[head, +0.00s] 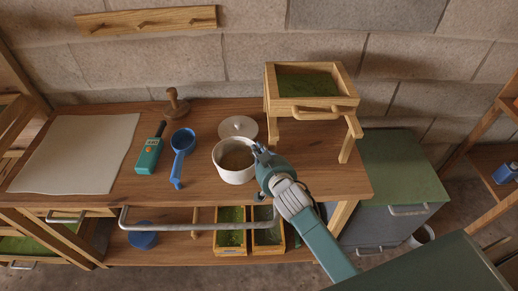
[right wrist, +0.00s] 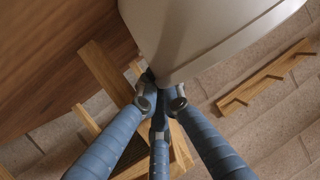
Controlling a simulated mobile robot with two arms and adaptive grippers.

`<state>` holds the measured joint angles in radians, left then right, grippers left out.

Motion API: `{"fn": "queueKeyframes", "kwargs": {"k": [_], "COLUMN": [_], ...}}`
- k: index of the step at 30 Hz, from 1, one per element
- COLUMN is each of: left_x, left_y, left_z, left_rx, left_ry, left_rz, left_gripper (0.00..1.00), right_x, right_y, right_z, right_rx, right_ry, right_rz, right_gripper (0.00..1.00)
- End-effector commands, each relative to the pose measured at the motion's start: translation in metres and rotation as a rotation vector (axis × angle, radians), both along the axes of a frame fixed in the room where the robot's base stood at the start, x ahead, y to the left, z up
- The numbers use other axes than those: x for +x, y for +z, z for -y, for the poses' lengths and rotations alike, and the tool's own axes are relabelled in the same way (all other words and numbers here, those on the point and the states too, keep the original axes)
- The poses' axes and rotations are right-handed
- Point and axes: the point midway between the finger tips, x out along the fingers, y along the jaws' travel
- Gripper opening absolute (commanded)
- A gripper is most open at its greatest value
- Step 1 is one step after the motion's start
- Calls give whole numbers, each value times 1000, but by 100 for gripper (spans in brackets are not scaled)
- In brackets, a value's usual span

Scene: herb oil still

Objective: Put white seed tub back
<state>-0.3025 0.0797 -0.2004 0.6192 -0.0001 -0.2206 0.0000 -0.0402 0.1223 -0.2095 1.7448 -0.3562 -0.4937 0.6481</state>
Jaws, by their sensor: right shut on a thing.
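The white seed tub (head: 234,173) is on or just above the wooden workbench, open at the top, with brown contents inside. My right gripper (head: 262,158) is shut on the tub's right side. In the right wrist view the tub (right wrist: 205,35) fills the top, and the fingers of my right gripper (right wrist: 158,85) meet at its edge. A round white lid with a knob (head: 238,127) lies on the bench just behind the tub. I cannot tell whether the tub's base touches the bench. My left gripper does not show.
A blue scoop (head: 182,146), a teal meter (head: 150,154) and a wooden stamper (head: 176,103) are left of the tub. A pale sheet (head: 78,152) covers the bench's left end. A wooden stand with a tray (head: 312,108) rises behind right. A metal rail (head: 180,228) runs along the front.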

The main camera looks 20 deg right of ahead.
Motion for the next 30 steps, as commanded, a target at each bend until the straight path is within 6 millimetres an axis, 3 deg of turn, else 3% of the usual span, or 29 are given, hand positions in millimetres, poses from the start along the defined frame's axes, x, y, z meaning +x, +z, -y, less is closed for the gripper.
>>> {"fn": "queueKeyframes", "kwargs": {"k": [1, 3, 4, 16, 30], "left_x": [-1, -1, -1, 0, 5], "left_y": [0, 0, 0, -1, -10], "left_z": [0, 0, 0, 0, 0], "left_rx": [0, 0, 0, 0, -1], "left_ry": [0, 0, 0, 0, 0], "left_rz": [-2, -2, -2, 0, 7], "left_gripper": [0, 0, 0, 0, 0], "right_x": [0, 0, 0, -9, -95], "right_y": [0, 0, 0, 3, 31], "right_z": [0, 0, 0, 0, 0], "right_rx": [0, 0, 0, 1, 2], "right_ry": [0, 0, 0, 0, -1], "right_rz": [0, 0, 0, 0, 0], "right_gripper": [9, 23, 25, 25, 25]}}
